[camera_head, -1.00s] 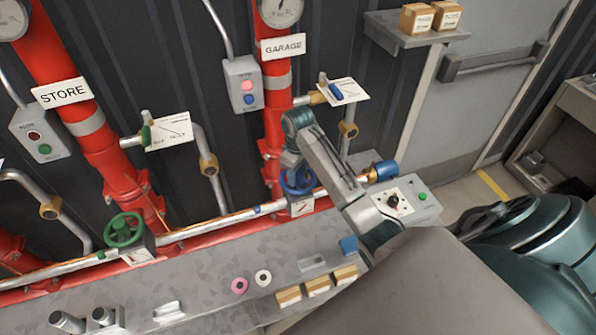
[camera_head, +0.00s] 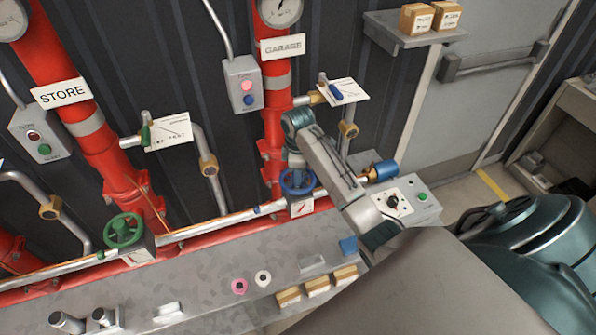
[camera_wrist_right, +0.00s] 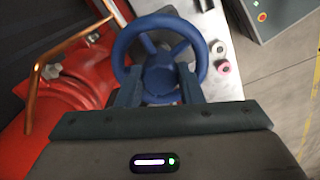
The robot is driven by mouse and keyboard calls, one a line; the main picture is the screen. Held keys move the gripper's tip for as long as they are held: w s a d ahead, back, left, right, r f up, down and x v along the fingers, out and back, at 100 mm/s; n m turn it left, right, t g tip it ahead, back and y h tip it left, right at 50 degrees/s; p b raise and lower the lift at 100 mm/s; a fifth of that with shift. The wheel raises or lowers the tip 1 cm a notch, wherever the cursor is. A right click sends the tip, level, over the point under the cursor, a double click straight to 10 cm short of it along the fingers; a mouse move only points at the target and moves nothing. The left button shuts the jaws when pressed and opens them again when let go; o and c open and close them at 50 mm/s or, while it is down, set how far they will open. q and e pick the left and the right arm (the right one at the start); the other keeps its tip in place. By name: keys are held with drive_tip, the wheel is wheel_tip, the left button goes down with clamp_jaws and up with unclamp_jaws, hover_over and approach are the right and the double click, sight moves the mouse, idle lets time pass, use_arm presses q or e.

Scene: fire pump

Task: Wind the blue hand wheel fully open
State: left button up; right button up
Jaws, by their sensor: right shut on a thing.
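The blue hand wheel (camera_head: 297,183) sits on the pipe below the red GARAGE riser, with a small white indicator plate (camera_head: 301,207) in front of it. In the right wrist view the wheel (camera_wrist_right: 118,62) shows its rim, spokes and hub close up. My right gripper (camera_wrist_right: 159,88) is shut on the wheel, with its two fingers reaching to either side of the hub. In the head view the gripper (camera_head: 297,163) comes onto the wheel from above and hides part of its rim. My left gripper is not in view.
A green hand wheel (camera_head: 123,230) stands on the same pipe to the left. The grey bench (camera_head: 205,275) holds a pink ring (camera_head: 239,286), a white ring (camera_head: 263,278) and several small blocks. A blue-capped outlet (camera_head: 382,171) and a switch box (camera_head: 405,202) lie right of my arm.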

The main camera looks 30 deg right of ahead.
drive_tip(key=shift+n, duration=0.9)
drive_tip(key=n, duration=0.7)
drive_tip(key=shift+n, duration=0.3)
drive_tip(key=shift+n, duration=0.3)
drive_tip(key=n, duration=0.7)
drive_tip(key=shift+f+n, duration=0.1)
drive_tip(key=shift+n, duration=0.3)
